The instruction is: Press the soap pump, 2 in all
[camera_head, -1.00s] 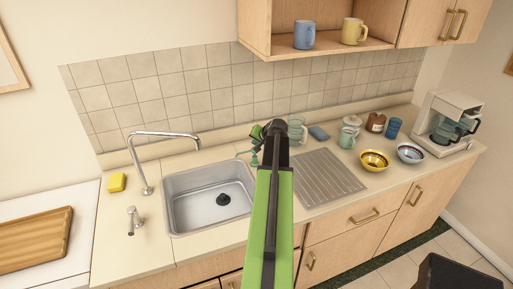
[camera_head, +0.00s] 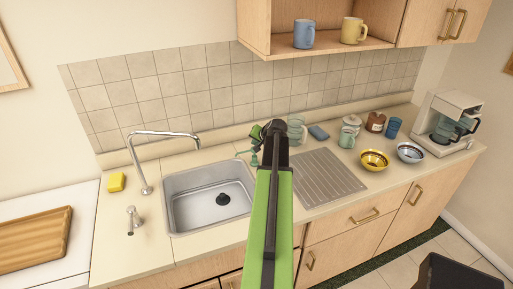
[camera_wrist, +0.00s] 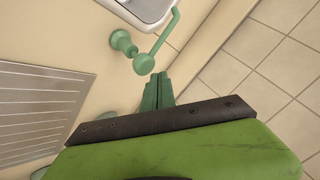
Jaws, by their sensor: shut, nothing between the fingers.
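The teal soap pump (camera_head: 254,159) stands on the counter between the sink and the ribbed drainboard, partly hidden by my arm. In the wrist view the pump (camera_wrist: 122,41) shows a round base, a rounded knob and a thin bent spout. My gripper (camera_head: 257,133) is at the back of the counter, just above the pump in the picture. In the wrist view my gripper's green fingers (camera_wrist: 157,80) are together and empty, their tips close to the pump's knob. I cannot tell whether they touch it.
The sink (camera_head: 208,199) and its tall tap (camera_head: 146,160) are to the left; the drainboard (camera_head: 318,178) is to the right. Beyond it stand a glass jug (camera_head: 297,130), a yellow bowl (camera_head: 374,160) and a coffee maker (camera_head: 447,125). A wall cupboard (camera_head: 255,22) hangs above.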

